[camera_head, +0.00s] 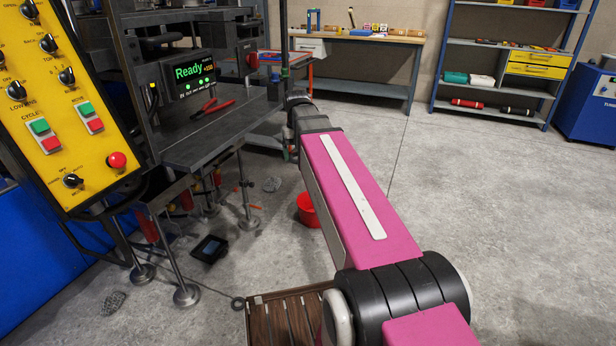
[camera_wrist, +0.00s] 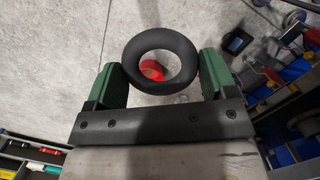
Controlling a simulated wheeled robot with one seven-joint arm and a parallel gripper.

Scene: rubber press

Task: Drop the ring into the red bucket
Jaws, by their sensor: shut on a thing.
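My gripper (camera_wrist: 160,80) is shut on a black ring (camera_wrist: 160,42) in the wrist view, with one green finger against each side of it. The red bucket (camera_wrist: 152,70) stands on the floor beyond the ring and shows through the ring's hole. In the head view the red bucket (camera_head: 307,209) is on the floor just left of my pink arm, which partly hides it. My gripper and the ring are hidden behind the arm in the head view.
The press table (camera_head: 205,140) with red pliers (camera_head: 213,108) is left of my arm. A yellow control panel (camera_head: 65,100) stands at the near left. A slatted wooden platform (camera_head: 285,318) lies in front. Open floor (camera_head: 500,220) extends to the right.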

